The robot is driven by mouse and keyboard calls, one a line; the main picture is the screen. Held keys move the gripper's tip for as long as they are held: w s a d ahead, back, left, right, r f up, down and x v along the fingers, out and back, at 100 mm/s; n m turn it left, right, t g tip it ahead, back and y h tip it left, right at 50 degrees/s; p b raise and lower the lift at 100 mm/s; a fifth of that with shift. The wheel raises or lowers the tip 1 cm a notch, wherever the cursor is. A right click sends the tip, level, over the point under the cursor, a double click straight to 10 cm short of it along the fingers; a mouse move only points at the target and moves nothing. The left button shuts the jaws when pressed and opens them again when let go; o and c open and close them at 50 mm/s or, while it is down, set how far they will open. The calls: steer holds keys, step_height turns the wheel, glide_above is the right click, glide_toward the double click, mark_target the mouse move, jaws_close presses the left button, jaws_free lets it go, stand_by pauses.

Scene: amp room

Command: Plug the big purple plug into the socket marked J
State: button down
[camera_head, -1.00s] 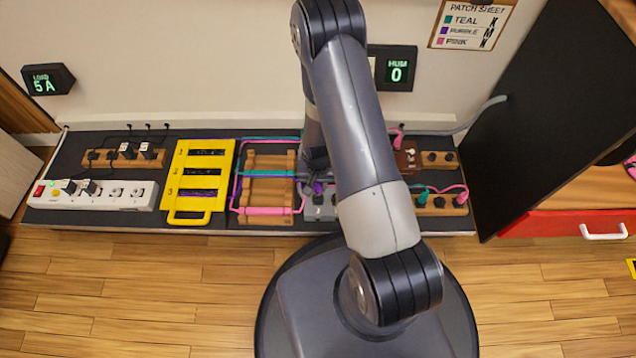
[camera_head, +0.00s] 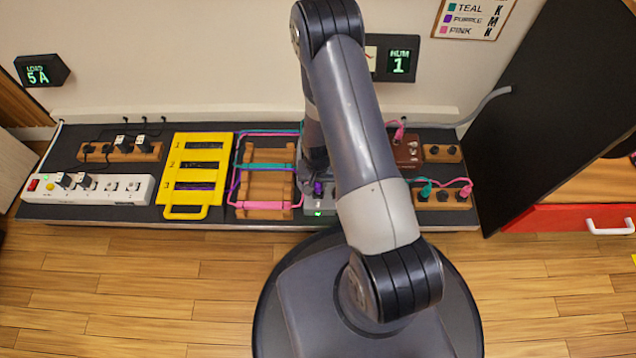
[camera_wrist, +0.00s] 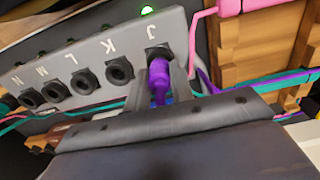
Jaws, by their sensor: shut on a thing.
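The big purple plug (camera_wrist: 160,78) sits with its nose at the socket marked J (camera_wrist: 158,52), in line with it and apparently in the hole. My gripper (camera_wrist: 161,90) is shut on the plug, one finger on each side. The grey box (camera_wrist: 60,66) has a row of sockets marked J, K, L, M and N. A green light (camera_wrist: 147,11) is lit beside J. In the head view the purple plug (camera_head: 318,188) shows at the grey box (camera_head: 312,207), next to my arm. My arm hides my gripper and most of the box there.
A wooden rack with pink, teal and purple cables (camera_head: 268,180) stands just left of the box. Further left are a yellow slotted frame (camera_head: 185,212) and a white power strip (camera_head: 140,198). A brown box (camera_head: 408,152) is on the right. The HUM display (camera_head: 398,62) reads 1.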

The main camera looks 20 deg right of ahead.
stand_by(0.3)
steer(key=c, duration=1.1)
jaws_free()
steer(key=shift+c, duration=0.2)
step_height(320, 180, up, 11)
steer(key=p, duration=0.4)
steer(key=shift+f, duration=0.1)
step_height(320, 180, down, 10)
steer(key=b, duration=0.4)
steer(key=shift+f, duration=0.25)
steer(key=shift+r+p, duration=1)
steer(key=shift+r, duration=0.1)
steer(key=shift+f, duration=0.15)
